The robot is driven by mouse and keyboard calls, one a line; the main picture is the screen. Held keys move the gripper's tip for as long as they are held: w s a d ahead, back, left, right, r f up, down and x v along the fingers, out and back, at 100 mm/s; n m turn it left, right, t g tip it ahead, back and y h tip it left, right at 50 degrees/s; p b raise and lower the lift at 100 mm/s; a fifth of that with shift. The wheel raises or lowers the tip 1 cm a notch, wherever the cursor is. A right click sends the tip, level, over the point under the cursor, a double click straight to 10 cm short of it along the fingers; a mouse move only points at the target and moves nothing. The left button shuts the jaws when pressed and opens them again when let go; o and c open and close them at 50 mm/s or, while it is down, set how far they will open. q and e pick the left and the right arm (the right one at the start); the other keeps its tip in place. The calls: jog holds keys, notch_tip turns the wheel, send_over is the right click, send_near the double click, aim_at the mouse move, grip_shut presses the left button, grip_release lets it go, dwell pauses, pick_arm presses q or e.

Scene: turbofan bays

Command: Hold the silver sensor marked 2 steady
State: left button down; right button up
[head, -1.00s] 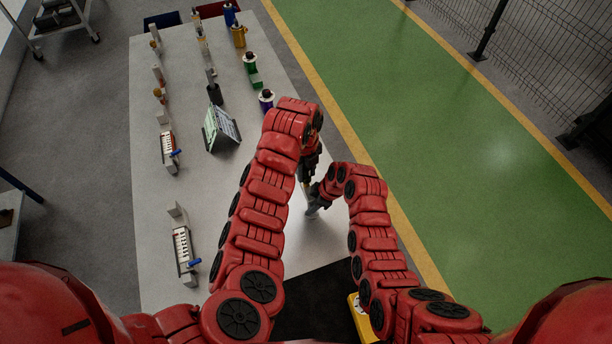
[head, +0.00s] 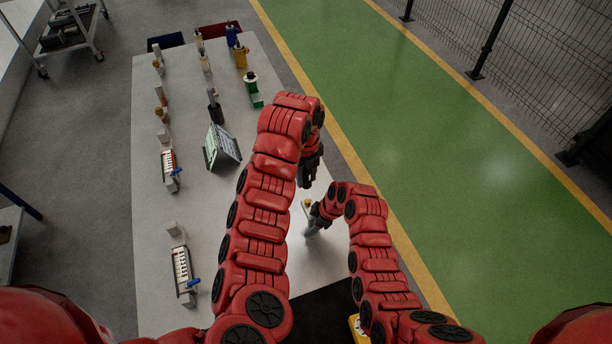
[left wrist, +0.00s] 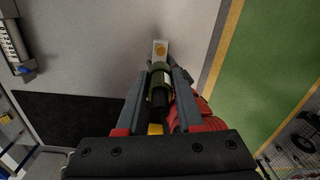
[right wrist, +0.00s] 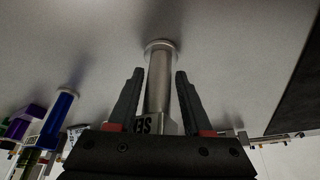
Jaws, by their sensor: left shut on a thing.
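A silver sensor (right wrist: 159,80) stands on the table. In the right wrist view it is a metal cylinder with a wide flange and a partly hidden lettered label; I cannot read a 2. In the head view its silver body (head: 312,229) shows beside my right gripper. My right gripper (right wrist: 159,88) is open, one finger on each side of the cylinder, with a narrow gap at each. My left gripper (left wrist: 160,80) is shut on a dark green and black cylindrical piece (left wrist: 159,94), above the sensor. A pale block with a gold disc (left wrist: 161,49) lies just beyond that piece.
A tablet on a stand (head: 220,147) is left of my left arm. Several coloured cylindrical parts stand at the far end, including a green one (head: 254,93). Terminal-like units (head: 183,272) line the left side. A blue cylinder (right wrist: 60,112) shows in the right wrist view.

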jog(key=shift+o, duration=1)
jog(key=shift+r, duration=0.1)
jog(key=v, duration=1.1)
jog(key=shift+r, duration=0.4)
jog(key=shift+s+d, duration=0.1)
jog(key=shift+s, duration=0.05)
